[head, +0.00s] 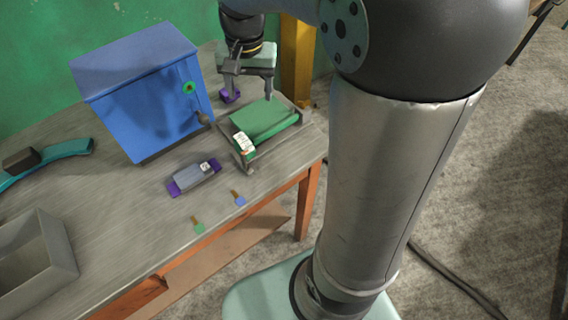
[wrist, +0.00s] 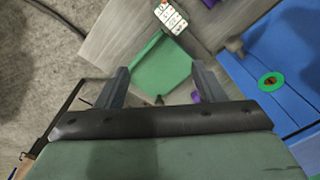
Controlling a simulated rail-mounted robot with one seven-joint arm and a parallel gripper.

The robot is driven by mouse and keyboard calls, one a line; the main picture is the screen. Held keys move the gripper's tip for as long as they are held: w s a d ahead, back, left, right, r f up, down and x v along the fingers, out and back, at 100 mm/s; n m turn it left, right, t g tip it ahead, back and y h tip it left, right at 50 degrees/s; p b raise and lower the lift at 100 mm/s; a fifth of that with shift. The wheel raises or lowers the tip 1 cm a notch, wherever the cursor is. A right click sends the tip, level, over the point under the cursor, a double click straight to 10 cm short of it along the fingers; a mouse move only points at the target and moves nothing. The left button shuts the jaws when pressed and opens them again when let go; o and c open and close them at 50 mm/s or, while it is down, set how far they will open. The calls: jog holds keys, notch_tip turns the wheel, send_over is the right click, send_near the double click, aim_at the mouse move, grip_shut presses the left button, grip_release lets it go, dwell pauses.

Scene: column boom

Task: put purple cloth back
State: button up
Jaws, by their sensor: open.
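A small purple piece (head: 230,96) lies on the table by the blue cabinet, close to my gripper's left finger. It shows partly beside a finger in the wrist view (wrist: 196,96). Another grey piece with purple ends (head: 194,178) and a small label lies on the table in front of the cabinet. I cannot tell which is the cloth. My gripper (head: 250,90) is open and empty, pointing down at the back of a grey tray (head: 247,165). In the wrist view, a green block (wrist: 160,68) shows between the fingers (wrist: 160,72); contact is unclear.
The blue cabinet (head: 150,105) with a green round knob stands left of the tray. Small green and blue tags (head: 239,199) lie near the front edge. A grey bin (head: 60,245) stands at left.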

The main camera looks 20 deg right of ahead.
jog(key=s+f+n, duration=0.2)
jog(key=s+n, duration=0.1)
jog(key=s, duration=0.6)
jog(key=s+f+n, duration=0.2)
jog(key=s+f, duration=0.1)
jog(key=s, duration=0.6)
jog(key=shift+s+n, duration=0.35)
jog(key=shift+n, duration=0.05)
